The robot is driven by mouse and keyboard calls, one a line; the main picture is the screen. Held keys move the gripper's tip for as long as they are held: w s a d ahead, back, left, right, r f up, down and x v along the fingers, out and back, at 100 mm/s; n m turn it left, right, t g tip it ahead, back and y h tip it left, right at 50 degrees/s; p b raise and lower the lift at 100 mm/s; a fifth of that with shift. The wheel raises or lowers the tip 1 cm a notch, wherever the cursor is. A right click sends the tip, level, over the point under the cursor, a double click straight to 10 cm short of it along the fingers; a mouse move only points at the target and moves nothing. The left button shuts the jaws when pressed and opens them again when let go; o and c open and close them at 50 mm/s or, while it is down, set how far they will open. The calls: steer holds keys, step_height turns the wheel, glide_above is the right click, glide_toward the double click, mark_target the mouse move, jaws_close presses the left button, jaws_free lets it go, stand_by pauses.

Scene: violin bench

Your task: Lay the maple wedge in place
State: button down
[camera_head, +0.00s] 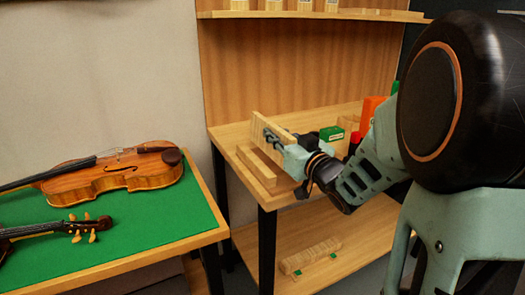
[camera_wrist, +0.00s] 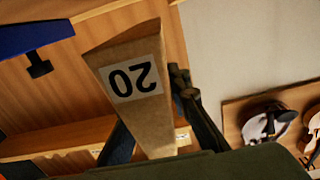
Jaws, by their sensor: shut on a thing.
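The maple wedge is a pale wooden piece (camera_head: 262,126) in the head view, held tilted near the left part of the wooden bench (camera_head: 318,119). In the wrist view the wedge (camera_wrist: 105,59) shows a white label reading 20, upside down. My gripper (camera_head: 273,137) is shut on it, with dark fingers on either side in the wrist view (camera_wrist: 158,122). A second pale wooden strip (camera_head: 256,167) lies along the bench's left edge, below the held piece. Whether the wedge touches the strip or the bench I cannot tell.
A green box (camera_head: 331,133) and an orange thing (camera_head: 371,108) stand farther right on the bench. A long block (camera_head: 310,256) lies on the lower shelf. Violins (camera_head: 125,171) lie on a green-topped table at left. An upper shelf (camera_head: 312,14) holds small items.

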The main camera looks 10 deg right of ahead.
mark_target(272, 148)
steer(key=shift+w+a+f, duration=0.25)
steer(key=shift+f, duration=0.2)
steer(key=shift+w+a+f+b, duration=0.1)
steer(key=shift+f+b, duration=0.6)
steer(key=shift+f, duration=0.85)
steer(key=shift+f, duration=0.2)
steer(key=c, duration=1.8)
jaws_free()
